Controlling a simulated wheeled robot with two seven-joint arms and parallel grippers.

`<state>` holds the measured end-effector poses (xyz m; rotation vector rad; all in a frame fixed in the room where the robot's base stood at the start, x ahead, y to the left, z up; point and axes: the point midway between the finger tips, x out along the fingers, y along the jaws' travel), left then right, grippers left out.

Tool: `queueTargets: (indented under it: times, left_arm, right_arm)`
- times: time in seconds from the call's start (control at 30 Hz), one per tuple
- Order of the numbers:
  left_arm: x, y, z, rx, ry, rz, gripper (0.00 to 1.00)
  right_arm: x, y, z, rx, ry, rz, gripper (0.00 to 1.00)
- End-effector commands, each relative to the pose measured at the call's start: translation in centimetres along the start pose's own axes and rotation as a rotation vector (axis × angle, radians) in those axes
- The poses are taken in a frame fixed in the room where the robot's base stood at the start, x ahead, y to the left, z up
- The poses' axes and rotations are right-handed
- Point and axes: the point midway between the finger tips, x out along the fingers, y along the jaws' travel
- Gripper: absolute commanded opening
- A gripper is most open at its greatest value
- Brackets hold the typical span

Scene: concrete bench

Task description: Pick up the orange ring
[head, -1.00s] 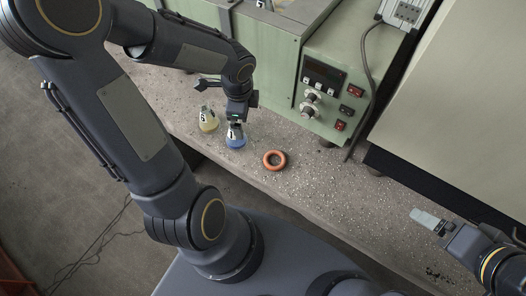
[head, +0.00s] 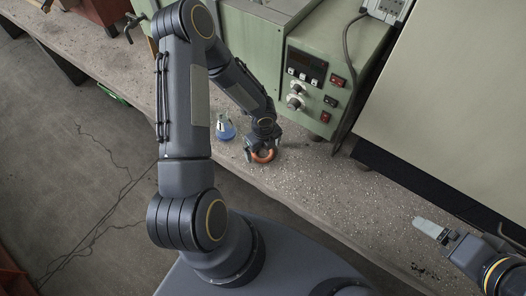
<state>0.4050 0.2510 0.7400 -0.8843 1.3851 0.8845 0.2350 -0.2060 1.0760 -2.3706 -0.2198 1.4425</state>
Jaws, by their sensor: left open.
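The orange ring (head: 263,156) lies on the speckled concrete bench near its front edge. My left gripper (head: 262,150) is open and right at the ring, with its fingers pointing down and partly covering the ring's far side. I cannot tell whether a finger touches it. My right gripper (head: 428,228) is at the lower right over the bench, away from the ring; its jaw opening does not show clearly.
A flask with blue liquid (head: 226,130) stands on the bench just left of the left gripper. A green control box (head: 312,80) with knobs and switches stands behind. A large pale cabinet (head: 450,110) is at the right. The bench (head: 345,195) is clear right of the ring.

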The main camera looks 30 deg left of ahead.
Motion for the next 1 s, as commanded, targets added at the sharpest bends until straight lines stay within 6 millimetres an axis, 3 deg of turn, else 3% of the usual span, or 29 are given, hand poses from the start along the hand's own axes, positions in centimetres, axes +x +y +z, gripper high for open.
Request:
queueTargets:
  times: [0.3,0.7,1.0]
  left_arm:
    - [0.75,-0.02,0.03,-0.001,-0.001,-0.001,0.98]
    - [0.72,0.0,0.02,-0.001,0.0,-0.001,0.47]
    - [0.54,-0.03,0.04,0.0,-0.001,-0.002,0.45]
  right_arm:
    - [0.01,0.01,0.01,0.0,0.0,0.0,0.83]
    - [0.01,0.01,0.01,0.0,0.0,0.0,0.83]
    - [0.04,0.02,0.02,0.0,0.0,0.0,0.83]
